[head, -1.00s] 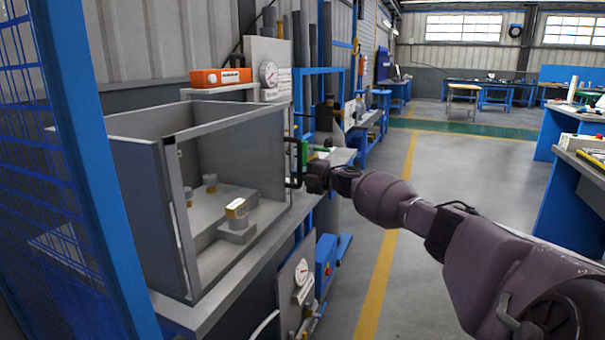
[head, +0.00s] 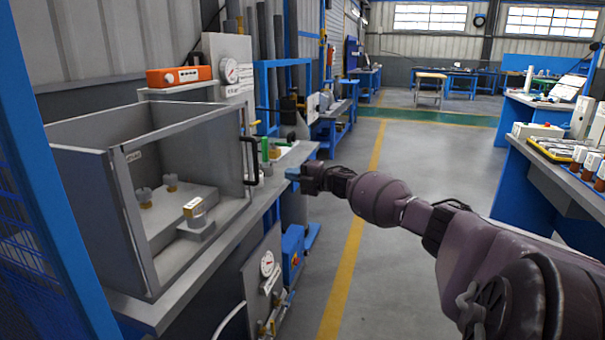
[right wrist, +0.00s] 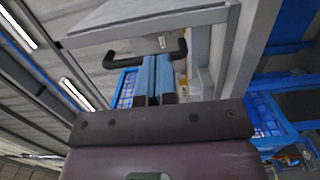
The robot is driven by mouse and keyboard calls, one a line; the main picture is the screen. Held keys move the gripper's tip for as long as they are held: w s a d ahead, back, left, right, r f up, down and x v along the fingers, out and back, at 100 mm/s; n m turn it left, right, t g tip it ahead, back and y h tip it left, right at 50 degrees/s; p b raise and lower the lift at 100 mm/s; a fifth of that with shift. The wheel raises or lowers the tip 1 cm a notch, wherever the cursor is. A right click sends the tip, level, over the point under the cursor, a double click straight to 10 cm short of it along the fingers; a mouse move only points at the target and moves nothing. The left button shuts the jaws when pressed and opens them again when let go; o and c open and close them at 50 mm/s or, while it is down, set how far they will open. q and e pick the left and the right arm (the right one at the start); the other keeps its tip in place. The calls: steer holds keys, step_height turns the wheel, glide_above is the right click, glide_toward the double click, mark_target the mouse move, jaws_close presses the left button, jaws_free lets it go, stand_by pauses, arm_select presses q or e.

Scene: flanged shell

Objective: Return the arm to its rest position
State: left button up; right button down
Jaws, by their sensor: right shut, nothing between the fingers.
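My right arm (head: 400,205) comes in from the lower right. Its gripper (head: 291,173) has blue fingertips and is shut and empty, a little right of the black handle (head: 250,160) on the grey box (head: 130,215). In the right wrist view the closed blue fingers (right wrist: 155,78) point toward the dark handle (right wrist: 112,62), which shows behind them. A visible gap separates gripper and handle in the head view. My left gripper is not in view.
Inside the box is a grey block with small cylinders (head: 193,208). The box stands on a workbench (head: 135,312) with an orange device (head: 180,76) behind. Blue fencing (head: 45,180) is at left. Floor (head: 400,160) is clear to the right; a cluttered bench (head: 540,170) stands beyond.

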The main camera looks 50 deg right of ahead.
steer(key=shift+v, duration=1.1)
steer(key=shift+d+f, duration=0.1)
steer(key=shift+d, duration=0.05)
